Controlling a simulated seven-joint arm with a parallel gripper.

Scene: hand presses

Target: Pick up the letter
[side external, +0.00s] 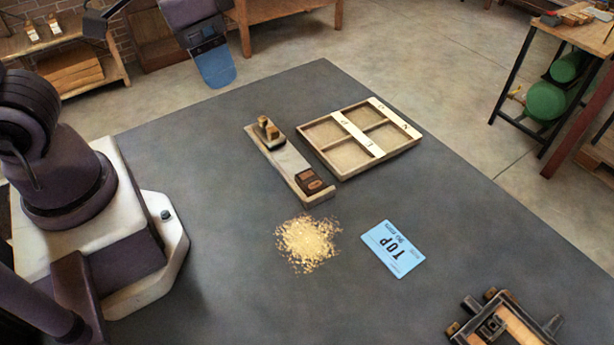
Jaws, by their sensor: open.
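A dark brown letter block (315,187) with a pale round character on its face sits at the near end of a narrow wooden holder (285,158). A second dark piece (305,175) lies against it. A small tan wooden piece with a knob (268,130) stands at the holder's far end. My gripper (214,68) is at the top of the view, high and well away from the letter block, with a blue flat part at its end. The gap between its fingers is hard to make out, and nothing is clearly held in it.
A four-compartment wooden tray (413,143) with lettered pale strips lies right of the holder. A press-like frame (500,322) stands lower right. The grey table (220,200) is clear left of the holder.

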